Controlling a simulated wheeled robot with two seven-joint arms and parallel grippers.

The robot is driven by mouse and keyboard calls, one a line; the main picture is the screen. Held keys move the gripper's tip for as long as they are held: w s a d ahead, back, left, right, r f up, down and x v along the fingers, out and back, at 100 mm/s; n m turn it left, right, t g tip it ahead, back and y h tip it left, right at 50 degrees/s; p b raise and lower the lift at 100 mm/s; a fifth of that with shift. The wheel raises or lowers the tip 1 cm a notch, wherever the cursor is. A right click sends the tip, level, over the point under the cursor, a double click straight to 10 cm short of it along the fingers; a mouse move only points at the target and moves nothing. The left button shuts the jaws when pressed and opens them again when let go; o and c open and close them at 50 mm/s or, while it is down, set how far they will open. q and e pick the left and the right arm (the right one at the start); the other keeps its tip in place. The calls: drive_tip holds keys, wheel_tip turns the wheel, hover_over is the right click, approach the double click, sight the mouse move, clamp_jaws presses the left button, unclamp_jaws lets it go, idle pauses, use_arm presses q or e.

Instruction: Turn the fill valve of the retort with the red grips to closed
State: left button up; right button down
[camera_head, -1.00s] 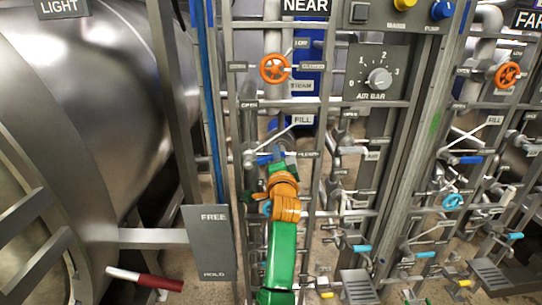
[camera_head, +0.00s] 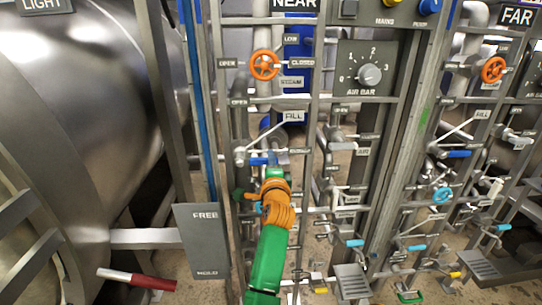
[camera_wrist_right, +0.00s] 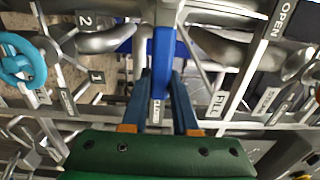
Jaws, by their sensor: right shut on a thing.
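The red-gripped handle (camera_head: 137,279) sits at the lower left, beside the near retort (camera_head: 90,130). On the rack under the NEAR sign, the fill valve's blue lever grip (camera_head: 257,161) points right from its pivot, a little below the level of the lower CLOSED plate (camera_head: 300,151). My right gripper (camera_head: 272,166) is at this lever, with its arm rising from below. In the right wrist view, the gripper (camera_wrist_right: 163,88) has its two fingers on either side of the blue grip (camera_wrist_right: 163,48), shut on it. The contact is partly hidden in the head view. My left gripper is out of view.
An orange steam wheel (camera_head: 264,65) is above. The FREE/HOLD plate (camera_head: 203,240) stands left of my arm. Pipes and small valves crowd the right, beside the AIR BAR dial (camera_head: 369,75). The FAR rack has its own blue fill lever (camera_head: 459,154).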

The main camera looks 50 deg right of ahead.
drive_tip(key=c, duration=0.7)
unclamp_jaws()
drive_tip(key=shift+d+f, duration=0.1)
drive_tip(key=v, duration=0.7)
